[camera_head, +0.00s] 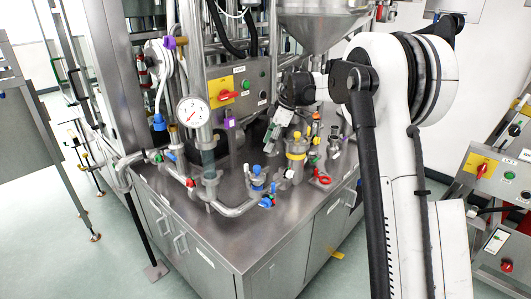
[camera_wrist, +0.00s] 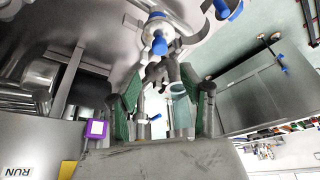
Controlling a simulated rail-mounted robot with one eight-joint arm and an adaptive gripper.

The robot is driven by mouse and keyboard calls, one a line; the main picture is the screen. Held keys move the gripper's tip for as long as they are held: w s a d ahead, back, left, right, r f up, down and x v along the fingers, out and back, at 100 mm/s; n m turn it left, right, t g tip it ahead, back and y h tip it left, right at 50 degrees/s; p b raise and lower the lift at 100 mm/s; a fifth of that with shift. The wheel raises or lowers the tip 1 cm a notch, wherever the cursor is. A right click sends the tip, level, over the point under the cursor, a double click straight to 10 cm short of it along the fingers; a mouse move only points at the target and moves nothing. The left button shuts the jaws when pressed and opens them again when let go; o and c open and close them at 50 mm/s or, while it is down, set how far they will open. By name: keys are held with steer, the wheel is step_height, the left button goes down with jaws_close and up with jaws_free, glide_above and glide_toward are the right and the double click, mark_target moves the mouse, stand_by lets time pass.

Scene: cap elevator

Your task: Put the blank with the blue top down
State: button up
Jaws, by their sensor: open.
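A small metal fitting with a blue top (camera_head: 257,172) stands on the steel deck (camera_head: 215,232) in the head view. I cannot tell for sure that it is the blank the task names. My gripper (camera_head: 272,135) is behind and above it, near the yellow-topped vessel, apart from the blue-topped fitting. In the wrist view my gripper (camera_wrist: 160,98) shows two dark fingers with green pads, standing apart. I see no blank clearly held between them. A blue-ended fitting (camera_wrist: 159,43) shows beyond the fingertips in the wrist view; its match to the head view is uncertain.
A yellow-topped vessel (camera_head: 297,150) and red-handled clamp (camera_head: 320,179) stand on the deck. A pressure gauge (camera_head: 193,112) on a vertical pipe and a steel hopper (camera_head: 322,20) crowd the area. The front of the deck is bare.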

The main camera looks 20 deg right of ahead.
steer(key=s+a+r+m+t+h, duration=0.15)
steer(key=s+r+m, duration=0.3)
steer(key=s, duration=0.55)
steer(key=s+a+r+m+t+h, duration=0.1)
steer(key=s+a+r+m, duration=0.15)
steer(key=s+r, duration=0.6)
steer(key=s+f+m+t+h, duration=0.1)
steer(key=s+f+m, duration=0.3)
steer(key=s, duration=0.9)
steer(key=s+f+m+t+h, duration=0.1)
steer(key=s+f+m, duration=0.3)
steer(key=s, duration=0.9)
steer(key=shift+a+f+t, duration=0.15)
steer(key=shift+f+t, duration=0.7)
steer(key=shift+f, duration=0.1)
step_height(320, 180, down, 3)
steer(key=b, duration=0.2)
steer(key=shift+r+b, duration=0.2)
steer(key=shift+b, duration=0.1)
